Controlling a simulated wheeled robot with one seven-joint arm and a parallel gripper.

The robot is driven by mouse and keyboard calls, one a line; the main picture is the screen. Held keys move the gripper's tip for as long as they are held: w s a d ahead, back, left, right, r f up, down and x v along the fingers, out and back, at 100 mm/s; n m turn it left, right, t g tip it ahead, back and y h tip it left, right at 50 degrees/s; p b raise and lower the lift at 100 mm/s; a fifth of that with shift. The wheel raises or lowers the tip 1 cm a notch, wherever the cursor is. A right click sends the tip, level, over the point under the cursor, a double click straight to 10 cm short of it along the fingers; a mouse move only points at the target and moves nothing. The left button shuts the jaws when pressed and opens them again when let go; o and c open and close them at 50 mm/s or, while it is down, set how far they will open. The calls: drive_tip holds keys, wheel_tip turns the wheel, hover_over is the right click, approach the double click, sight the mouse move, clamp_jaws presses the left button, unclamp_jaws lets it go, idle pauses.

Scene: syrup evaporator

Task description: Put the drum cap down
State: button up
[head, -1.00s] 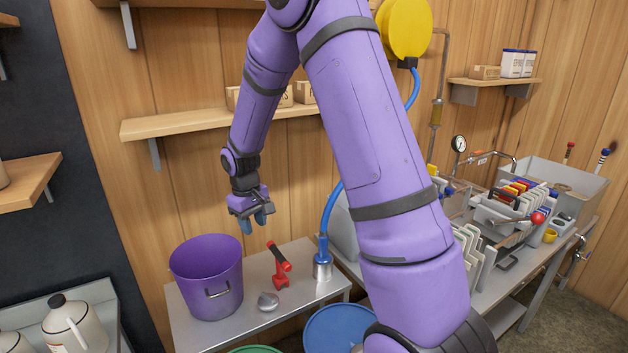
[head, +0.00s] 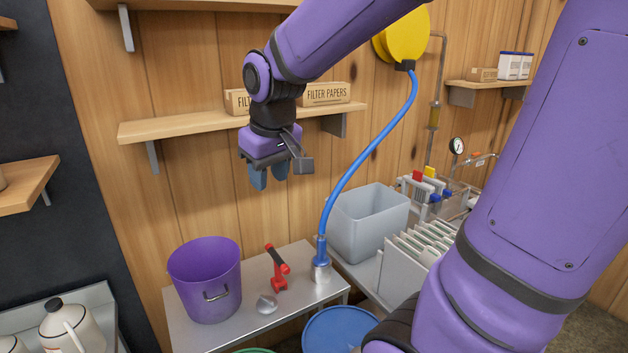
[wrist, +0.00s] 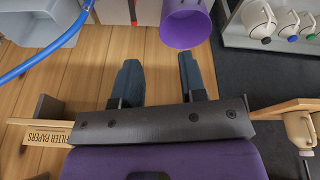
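My gripper (head: 268,180) is high above the bench, in front of the wall shelf and pointing down. In the wrist view, the two blue-grey fingers of my gripper (wrist: 160,75) stand apart with nothing between them. A blue drum top (head: 338,330) shows at the bottom edge of the head view, partly cut off by the frame and my arm.
A blue hose (head: 350,190) hangs right of my gripper. The shelf (head: 190,125) with filter paper boxes (head: 325,94) is close behind. White jugs (head: 75,325) stand lower left.

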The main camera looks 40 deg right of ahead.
drive_tip(key=s+a+r+t, duration=0.1)
drive_tip(key=s+r, duration=0.1)
drive_tip(key=s, duration=0.5)
drive_tip(key=s+r+t, duration=0.1)
drive_tip(key=s, duration=0.5)
drive_tip(key=shift+s+a+r+m+y, duration=0.3)
drive_tip(key=shift+s+a+r, duration=0.05)
drive_tip(key=shift+s, duration=0.05)
drive_tip(key=shift+s, duration=0.1)
